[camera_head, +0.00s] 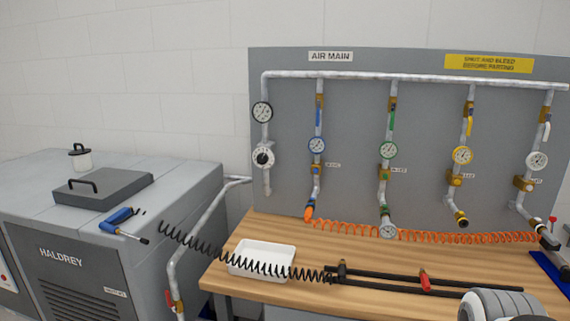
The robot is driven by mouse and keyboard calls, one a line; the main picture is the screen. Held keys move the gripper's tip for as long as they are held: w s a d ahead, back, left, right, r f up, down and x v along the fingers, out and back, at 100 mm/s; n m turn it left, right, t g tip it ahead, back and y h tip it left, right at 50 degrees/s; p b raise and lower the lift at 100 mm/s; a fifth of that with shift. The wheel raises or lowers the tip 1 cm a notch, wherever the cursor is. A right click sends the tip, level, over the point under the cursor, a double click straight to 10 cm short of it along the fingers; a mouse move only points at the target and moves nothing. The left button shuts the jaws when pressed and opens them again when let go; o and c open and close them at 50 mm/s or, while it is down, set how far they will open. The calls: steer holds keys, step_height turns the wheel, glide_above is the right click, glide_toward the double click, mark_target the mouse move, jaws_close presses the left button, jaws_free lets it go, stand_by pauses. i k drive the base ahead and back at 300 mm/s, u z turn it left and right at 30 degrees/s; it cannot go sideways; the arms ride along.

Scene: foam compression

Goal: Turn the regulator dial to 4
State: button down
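The numbers on the dial and the gauge needle are too small to read. A grey and white rounded part of my arm shows at the bottom right edge, well away from the dial. My gripper's fingers are not in view.
A wooden bench (235,262) stands before the panel (355,100), with a white tray (262,259), black hose and rods. An orange coiled hose (440,236) runs along the back. A grey compressor cabinet (75,255) stands left. Space directly before the dial looks clear.

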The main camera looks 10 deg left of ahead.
mark_target(262, 159)
steer(key=u, duration=0.5)
steer(key=i, duration=1.05)
steer(key=z, duration=2.1)
steer(key=k, duration=1.1)
steer(key=u, duration=1.95)
